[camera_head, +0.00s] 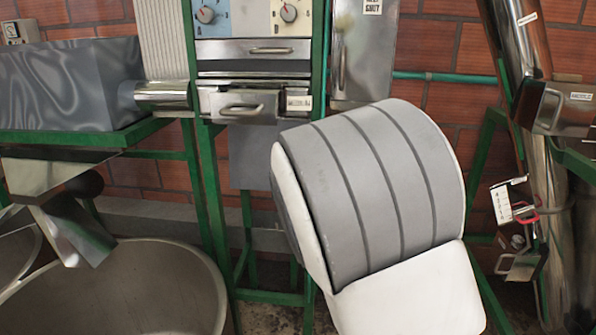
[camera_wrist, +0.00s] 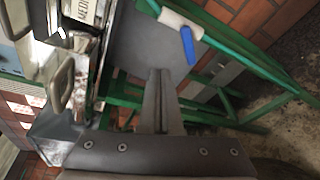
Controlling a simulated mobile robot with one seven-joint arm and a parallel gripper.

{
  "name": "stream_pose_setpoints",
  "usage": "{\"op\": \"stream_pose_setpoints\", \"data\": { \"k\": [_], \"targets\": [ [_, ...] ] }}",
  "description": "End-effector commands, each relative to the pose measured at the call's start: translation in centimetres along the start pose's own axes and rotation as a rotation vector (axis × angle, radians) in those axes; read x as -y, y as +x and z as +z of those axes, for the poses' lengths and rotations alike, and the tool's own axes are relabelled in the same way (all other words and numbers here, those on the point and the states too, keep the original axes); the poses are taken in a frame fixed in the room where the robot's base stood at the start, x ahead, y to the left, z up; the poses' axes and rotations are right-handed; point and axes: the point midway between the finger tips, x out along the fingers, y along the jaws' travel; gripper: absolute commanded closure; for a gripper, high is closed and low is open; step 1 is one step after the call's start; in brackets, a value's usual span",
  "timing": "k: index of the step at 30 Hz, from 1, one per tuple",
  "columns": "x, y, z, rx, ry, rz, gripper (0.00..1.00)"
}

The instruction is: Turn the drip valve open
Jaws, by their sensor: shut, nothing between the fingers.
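A small valve with a blue lever (camera_wrist: 188,46) and a white body (camera_wrist: 180,22) shows at the upper middle of the wrist view. It sits on a green pipe; no label on it is readable, so I cannot confirm it is the drip valve. My gripper (camera_wrist: 160,74) is shut and empty, its fingers just below and left of the lever in the picture, apart from it. In the head view my large grey and white arm link hides my gripper, and I do not see the blue lever there. A red-handled fitting (camera_head: 526,214) with a white tag is at the right.
A metal drawer unit (camera_head: 247,103) on a green frame (camera_head: 200,190) stands left of my arm in the head view. A large round tank (camera_head: 130,285) is at lower left. A shiny vertical pipe (camera_head: 568,220) and a brick wall (camera_head: 430,60) are at right and behind.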

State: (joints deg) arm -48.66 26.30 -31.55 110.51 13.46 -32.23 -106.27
Motion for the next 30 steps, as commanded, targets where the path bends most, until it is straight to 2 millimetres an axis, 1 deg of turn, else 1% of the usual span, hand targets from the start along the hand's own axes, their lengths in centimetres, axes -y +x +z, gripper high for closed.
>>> {"op": "stream_pose_setpoints", "data": {
  "k": [1,3,6,11,15,19,23,26,30],
  "targets": [
    [-1.6,0.5,-0.6,0.021,0.090,0.011,1.00],
    [-2.6,1.2,-1.4,0.061,0.235,0.026,1.00],
    [-3.5,1.9,-2.5,0.120,0.442,0.044,1.00],
    [-3.8,2.6,-4.4,0.224,0.762,0.065,1.00],
    [-2.9,2.6,-5.8,0.311,0.984,0.076,1.00],
    [-2.0,2.4,-6.6,0.368,1.108,0.081,1.00],
    [-1.4,2.5,-6.9,0.394,1.157,0.083,1.00],
    [-1.2,3.2,-6.6,0.397,1.164,0.084,1.00],
    [-0.8,5.2,-5.8,0.397,1.162,0.085,1.00]
  ]
}}
